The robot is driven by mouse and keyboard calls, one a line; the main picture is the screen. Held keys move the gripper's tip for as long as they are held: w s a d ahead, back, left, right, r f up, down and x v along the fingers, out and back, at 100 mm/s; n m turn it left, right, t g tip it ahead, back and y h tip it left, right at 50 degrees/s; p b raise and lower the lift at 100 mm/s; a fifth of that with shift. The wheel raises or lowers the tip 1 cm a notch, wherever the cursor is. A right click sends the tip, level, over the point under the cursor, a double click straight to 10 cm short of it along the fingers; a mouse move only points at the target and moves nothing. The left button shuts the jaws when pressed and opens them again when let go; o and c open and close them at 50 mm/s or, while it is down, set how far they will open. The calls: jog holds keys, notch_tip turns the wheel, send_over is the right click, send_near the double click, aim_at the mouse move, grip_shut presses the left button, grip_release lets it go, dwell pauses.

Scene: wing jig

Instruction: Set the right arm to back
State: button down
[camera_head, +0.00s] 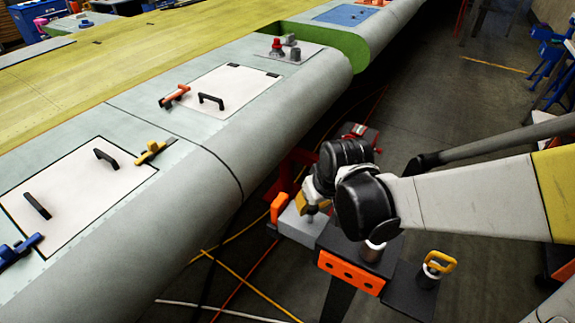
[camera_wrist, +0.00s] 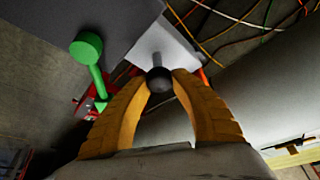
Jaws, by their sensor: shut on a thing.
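My gripper (camera_head: 308,206) is low beside the wing, over a light grey box (camera_head: 296,226). In the wrist view my yellow fingers (camera_wrist: 158,84) are shut around a black ball knob (camera_wrist: 159,79). The knob sits on a short grey stem (camera_wrist: 157,59) rising from the pale box face (camera_wrist: 180,48). A green lever (camera_wrist: 97,80) with a round green end stands to the left of my fingers, apart from them. I cannot tell from these views which way the knob's stem is set. My wrist hides part of the box in the head view.
An orange part (camera_head: 279,207) stands at the box's left edge. A black stand with an orange front (camera_head: 350,271) and a yellow handle (camera_head: 441,261) is close below my wrist. The wing's grey leading edge (camera_head: 215,165) runs along the left. Cables (camera_head: 240,285) lie on the floor.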

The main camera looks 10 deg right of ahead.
jog(key=shift+s+d, duration=0.45)
jog(key=shift+f, duration=0.1)
jog(key=c, duration=1.4)
grip_release()
jog(key=shift+c, duration=0.2)
jog(key=o, duration=0.4)
jog(key=shift+d, duration=0.2)
jog(key=shift+a, duration=0.1)
jog(key=shift+s+r, duration=0.1)
jog(key=shift+r, duration=0.3)
jog(key=v, duration=1.1)
jog(key=shift+s+r, duration=0.15)
